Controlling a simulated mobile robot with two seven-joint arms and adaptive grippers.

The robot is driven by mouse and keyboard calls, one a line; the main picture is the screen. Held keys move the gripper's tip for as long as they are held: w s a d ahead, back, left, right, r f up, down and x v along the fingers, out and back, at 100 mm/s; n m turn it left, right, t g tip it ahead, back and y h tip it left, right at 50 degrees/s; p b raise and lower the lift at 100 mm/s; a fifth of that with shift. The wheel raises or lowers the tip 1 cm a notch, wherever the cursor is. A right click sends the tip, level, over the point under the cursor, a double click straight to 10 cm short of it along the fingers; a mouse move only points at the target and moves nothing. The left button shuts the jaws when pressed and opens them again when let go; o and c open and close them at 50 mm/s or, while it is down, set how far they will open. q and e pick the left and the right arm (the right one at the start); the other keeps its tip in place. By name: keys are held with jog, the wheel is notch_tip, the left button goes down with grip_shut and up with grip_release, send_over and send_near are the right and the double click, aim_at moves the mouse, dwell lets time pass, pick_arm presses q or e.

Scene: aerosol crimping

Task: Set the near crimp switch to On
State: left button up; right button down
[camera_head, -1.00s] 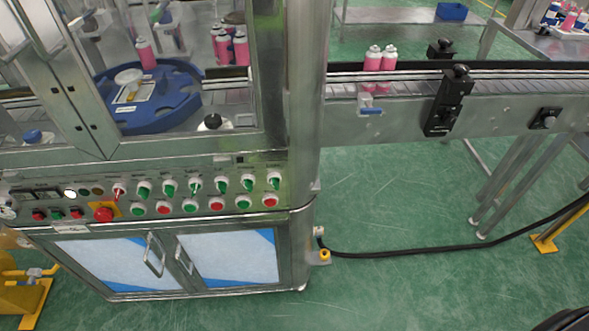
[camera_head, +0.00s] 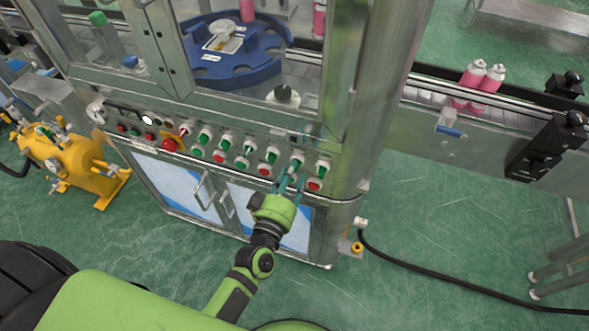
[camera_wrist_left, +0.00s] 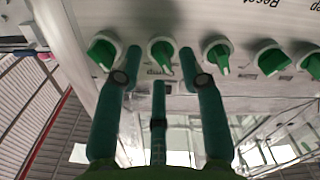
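A row of green selector switches (camera_head: 248,147) runs along the machine's front panel. I cannot read labels naming the near crimp switch. My left gripper (camera_head: 290,181) is at the right part of the row, by the second switch from the right end (camera_head: 297,160). In the left wrist view, which looks upside down, my left gripper (camera_wrist_left: 160,58) is open, with its fingers on either side of one green switch (camera_wrist_left: 162,55). I cannot tell whether they touch it. Another switch (camera_wrist_left: 100,52) is just left of the fingers there. My right gripper is not in view.
Red and green push buttons (camera_head: 219,156) sit below the switches, near a red emergency stop (camera_head: 169,145). A steel post (camera_head: 375,90) stands right of the panel. A conveyor (camera_head: 430,98) carries pink cans (camera_head: 480,82). A yellow tank (camera_head: 75,165) stands left.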

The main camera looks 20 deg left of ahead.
pick_arm(q)
jog(key=shift+w, duration=0.5)
grip_shut()
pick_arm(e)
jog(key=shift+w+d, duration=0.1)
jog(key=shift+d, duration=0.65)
